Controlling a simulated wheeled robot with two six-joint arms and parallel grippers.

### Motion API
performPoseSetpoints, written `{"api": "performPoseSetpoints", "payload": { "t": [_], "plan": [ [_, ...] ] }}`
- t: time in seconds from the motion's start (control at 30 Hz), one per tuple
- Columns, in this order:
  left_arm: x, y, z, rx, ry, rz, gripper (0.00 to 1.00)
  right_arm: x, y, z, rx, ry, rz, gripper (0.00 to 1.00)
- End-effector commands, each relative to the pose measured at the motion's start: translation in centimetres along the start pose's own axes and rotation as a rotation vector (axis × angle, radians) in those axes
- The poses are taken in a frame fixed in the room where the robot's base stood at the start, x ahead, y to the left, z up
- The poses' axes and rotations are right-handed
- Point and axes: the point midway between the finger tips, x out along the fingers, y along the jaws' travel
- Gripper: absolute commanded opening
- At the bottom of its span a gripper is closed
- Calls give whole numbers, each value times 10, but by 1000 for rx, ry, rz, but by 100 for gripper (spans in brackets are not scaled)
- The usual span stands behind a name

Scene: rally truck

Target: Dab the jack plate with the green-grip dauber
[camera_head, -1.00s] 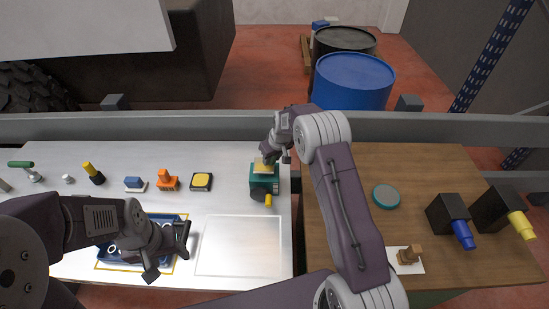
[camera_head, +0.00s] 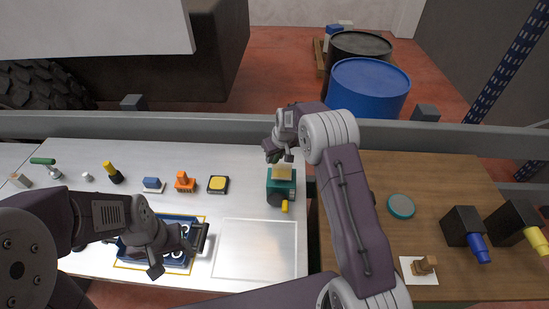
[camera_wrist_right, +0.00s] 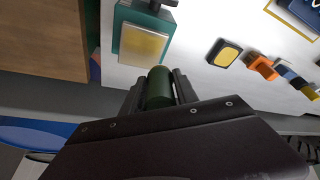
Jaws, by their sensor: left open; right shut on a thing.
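The teal jack (camera_head: 280,190) stands on the white bench top, with its pale yellowish plate (camera_head: 283,172) facing up. In the right wrist view the plate (camera_wrist_right: 141,44) shows a yellow middle and a paler border. My right gripper (camera_head: 278,153) is shut on the dark green grip of the dauber (camera_wrist_right: 159,86). It is just behind the plate, and in the head view the plate is uncovered. My left gripper (camera_head: 180,248) is open, above the blue tray.
The blue tray (camera_head: 128,250) holds pale rings. Several small items stand along the bench, including a yellow-topped black pad (camera_head: 218,185) and an orange stamp (camera_head: 185,182). The wooden table (camera_head: 375,215) on the right holds a teal disc (camera_head: 401,206). A bare marked panel (camera_head: 255,250) lies in front.

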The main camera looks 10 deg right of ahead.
Motion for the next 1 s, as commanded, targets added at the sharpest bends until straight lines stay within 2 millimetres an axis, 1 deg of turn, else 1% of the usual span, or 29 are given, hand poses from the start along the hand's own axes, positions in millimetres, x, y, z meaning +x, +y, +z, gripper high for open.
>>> {"api": "performPoseSetpoints", "payload": {
  "t": [0.03,0.1,0.3,0.4,1.0],
  "plan": [
    [-7,0,-1,0,0,0,60,-8,-1,-3,-1,1,0,0],
    [-11,0,-1,0,0,0,60,-14,-1,-5,-1,1,0,0],
    [-23,0,-2,0,0,0,60,-30,-2,-10,-1,-1,0,0],
    [-26,0,-3,0,0,0,60,-35,-3,-11,0,-1,0,0],
    [-25,0,-3,0,0,0,60,-34,-3,-11,0,0,0,0]
  ]
}}
